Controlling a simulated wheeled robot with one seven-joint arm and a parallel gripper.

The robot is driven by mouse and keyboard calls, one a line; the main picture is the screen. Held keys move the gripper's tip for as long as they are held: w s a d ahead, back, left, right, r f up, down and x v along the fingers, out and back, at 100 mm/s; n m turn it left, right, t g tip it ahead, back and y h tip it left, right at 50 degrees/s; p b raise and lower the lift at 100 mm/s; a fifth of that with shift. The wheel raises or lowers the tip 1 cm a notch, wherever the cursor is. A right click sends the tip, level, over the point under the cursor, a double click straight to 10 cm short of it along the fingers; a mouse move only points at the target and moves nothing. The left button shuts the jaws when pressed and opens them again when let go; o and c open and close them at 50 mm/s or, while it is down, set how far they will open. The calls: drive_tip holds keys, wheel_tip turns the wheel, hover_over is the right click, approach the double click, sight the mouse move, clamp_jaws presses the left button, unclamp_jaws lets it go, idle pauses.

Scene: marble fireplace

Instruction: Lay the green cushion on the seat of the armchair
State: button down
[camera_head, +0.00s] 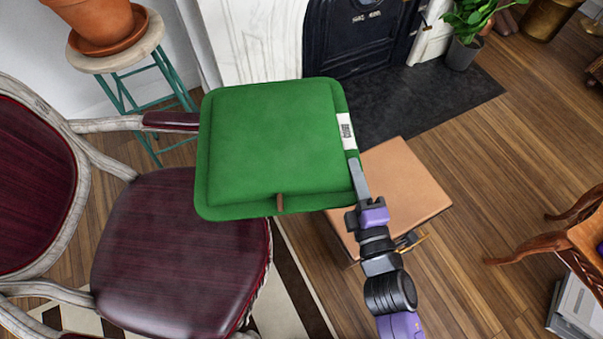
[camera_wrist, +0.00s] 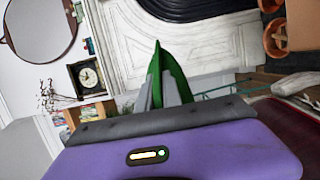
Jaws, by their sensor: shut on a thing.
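The green cushion (camera_head: 275,145) is square, with a white label at its right edge and a small brown tab on its near edge. My gripper (camera_head: 356,170) is shut on its right edge and holds it up, roughly face-up in the head view. In the wrist view the cushion (camera_wrist: 172,75) shows as a thin green edge between my gripper's fingers (camera_wrist: 165,92). The armchair (camera_head: 110,165) has a pale frame and dark red upholstery. Its seat (camera_head: 165,260) is bare where visible. The cushion overlaps the seat's far right part in the head view and hides it.
A tan-topped stool or box (camera_head: 400,185) stands right of the armchair. A teal-legged stool (camera_head: 125,60) with a terracotta pot (camera_head: 95,20) stands behind. The fireplace (camera_head: 355,40) and its dark hearth (camera_head: 440,95) are at the back. A wooden chair (camera_head: 570,235) is at right.

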sight(288, 174)
drive_tip(key=a+r+n+y, duration=0.1)
drive_tip(key=a, duration=0.3)
drive_tip(key=s+a+r+n+g+y+p, duration=0.1)
drive_tip(key=a+y, duration=0.1)
drive_tip(key=a, duration=0.3)
drive_tip(key=s+a+n+g+y+p, duration=0.1)
drive_tip(key=a+y, duration=0.1)
drive_tip(key=a, duration=0.2)
drive_tip(key=shift+s+a+r, duration=0.25)
drive_tip(key=shift+a+r, duration=0.15)
drive_tip(key=s+a+n+g+y, duration=0.1)
drive_tip(key=a, duration=0.3)
drive_tip(key=s+a+r+n+g+y+p, duration=0.1)
drive_tip(key=s+a, duration=0.1)
drive_tip(key=a, duration=0.2)
drive_tip(key=s+a+n+g+y+p, duration=0.1)
drive_tip(key=s+a+y, duration=0.1)
drive_tip(key=a, duration=0.2)
drive_tip(key=shift+s+a+r+n+g, duration=0.15)
drive_tip(key=shift+a+n+g, duration=0.05)
drive_tip(key=shift+n+g, duration=0.1)
drive_tip(key=shift+a+f, duration=0.2)
drive_tip(key=shift+a, duration=0.05)
drive_tip(key=shift+w+d+f, duration=0.2)
drive_tip(key=shift+d+f, duration=0.05)
drive_tip(key=shift+f, duration=0.1)
wheel_tip(288, 174, down, 27)
drive_tip(key=b, duration=2.2)
drive_tip(key=shift+f, duration=0.1)
